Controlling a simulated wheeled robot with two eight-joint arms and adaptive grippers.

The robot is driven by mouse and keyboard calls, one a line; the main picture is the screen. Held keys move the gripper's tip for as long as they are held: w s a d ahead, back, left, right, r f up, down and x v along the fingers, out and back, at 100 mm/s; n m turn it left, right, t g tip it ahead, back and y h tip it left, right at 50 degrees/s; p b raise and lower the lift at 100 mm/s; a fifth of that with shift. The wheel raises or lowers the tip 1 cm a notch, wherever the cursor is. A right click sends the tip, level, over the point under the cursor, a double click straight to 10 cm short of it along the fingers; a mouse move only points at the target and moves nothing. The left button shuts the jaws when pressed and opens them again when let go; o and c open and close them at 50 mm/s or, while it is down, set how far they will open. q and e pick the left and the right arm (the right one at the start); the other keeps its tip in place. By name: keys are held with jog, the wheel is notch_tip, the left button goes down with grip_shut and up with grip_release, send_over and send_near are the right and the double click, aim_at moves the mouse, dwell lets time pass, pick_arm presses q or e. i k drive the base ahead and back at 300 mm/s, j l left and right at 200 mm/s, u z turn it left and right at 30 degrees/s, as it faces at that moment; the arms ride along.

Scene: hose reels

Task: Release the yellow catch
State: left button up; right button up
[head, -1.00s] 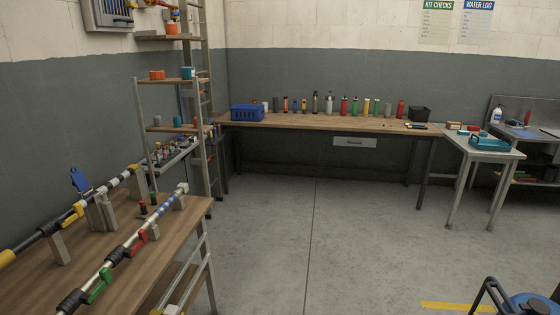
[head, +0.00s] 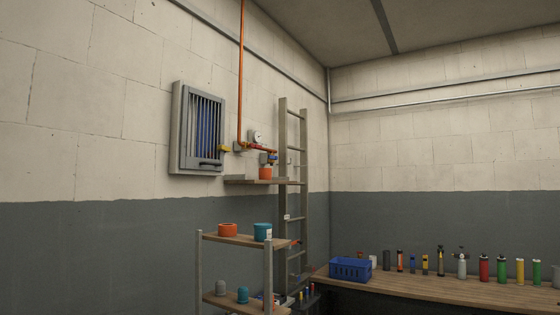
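A grey wall cabinet (head: 176,140) with a barred front hangs on the left wall, with something blue behind its bars. A small yellow piece (head: 225,149) sticks out at the cabinet's lower right edge; it looks like the yellow catch, but it is too small to tell its position. A dark handle (head: 210,163) is low on the barred front. The front looks closed. Neither of my grippers is in view.
An orange pipe (head: 240,70) with a gauge (head: 257,137) runs right of the cabinet. Below are a small wall shelf (head: 240,181), a ladder (head: 283,170) and a shelf rack (head: 268,270). A workbench (head: 420,285) holds a blue crate (head: 350,269) and several bottles.

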aim_at(222, 147)
jog(key=i+l+u, duration=0.2)
jog(key=i+u, duration=0.25)
jog(key=i+l+z, duration=0.5)
jog(key=i+l, duration=0.8)
jog(key=l, duration=0.1)
